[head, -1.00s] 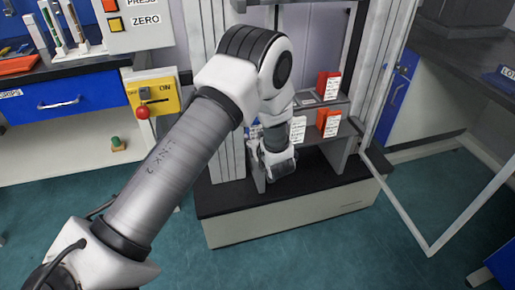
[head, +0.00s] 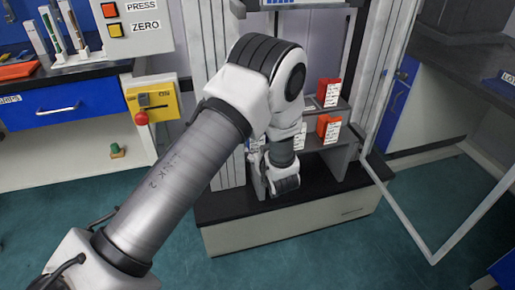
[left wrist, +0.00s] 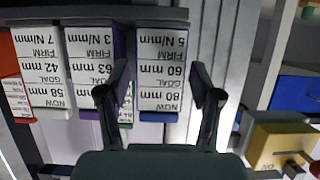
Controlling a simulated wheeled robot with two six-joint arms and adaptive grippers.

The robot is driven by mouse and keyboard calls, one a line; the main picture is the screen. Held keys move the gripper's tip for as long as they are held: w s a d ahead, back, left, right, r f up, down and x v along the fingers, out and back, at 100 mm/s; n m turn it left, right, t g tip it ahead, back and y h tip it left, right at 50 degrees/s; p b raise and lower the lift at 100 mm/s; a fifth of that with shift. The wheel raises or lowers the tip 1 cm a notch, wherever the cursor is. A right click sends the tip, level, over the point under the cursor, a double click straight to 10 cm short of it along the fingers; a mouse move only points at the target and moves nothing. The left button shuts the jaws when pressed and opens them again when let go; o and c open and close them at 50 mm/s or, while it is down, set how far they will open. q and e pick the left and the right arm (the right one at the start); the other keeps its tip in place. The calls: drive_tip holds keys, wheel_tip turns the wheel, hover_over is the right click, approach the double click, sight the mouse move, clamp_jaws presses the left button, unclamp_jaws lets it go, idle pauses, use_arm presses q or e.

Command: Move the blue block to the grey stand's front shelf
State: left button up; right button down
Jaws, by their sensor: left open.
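In the left wrist view, which looks upside down, the blue block (left wrist: 162,116) shows a white label reading NOW 80 mm, GOAL 60 mm, FIRM 5 N/mm. My left gripper (left wrist: 160,78) is open, with one finger on each side of this block in the picture. I cannot tell whether the fingertips reach past its front face or touch it. In the head view my left forearm and wrist cover the left part of the grey stand (head: 347,158) and hide the gripper's fingers. The blue block is not clearly visible there. My right gripper is out of view.
A purple block (left wrist: 90,67) stands close beside the blue one, then a white block (left wrist: 66,45) and a red one (left wrist: 17,99). A machine column, an open door frame (head: 405,220) and a yellow switch box (head: 152,101) surround the stand.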

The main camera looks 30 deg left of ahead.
use_arm(q)
drive_tip(key=p+v, duration=0.2)
drive_tip(key=v, duration=0.7)
drive_tip(key=s+d+f+m+g+h, duration=0.2)
drive_tip(key=s+f+m+g+h, duration=0.4)
drive_tip(key=s+f, duration=1.15)
drive_tip(key=s+d+f+m+g+h, duration=0.1)
drive_tip(key=s+d+f+h, duration=0.1)
drive_tip(key=s, duration=0.4)
drive_tip(key=s+d+f+m+g+h, duration=0.1)
drive_tip(key=s+d+f+m+h, duration=0.1)
drive_tip(key=s, duration=0.5)
drive_tip(key=shift+m+g, duration=0.3)
drive_tip(key=shift+g, duration=0.1)
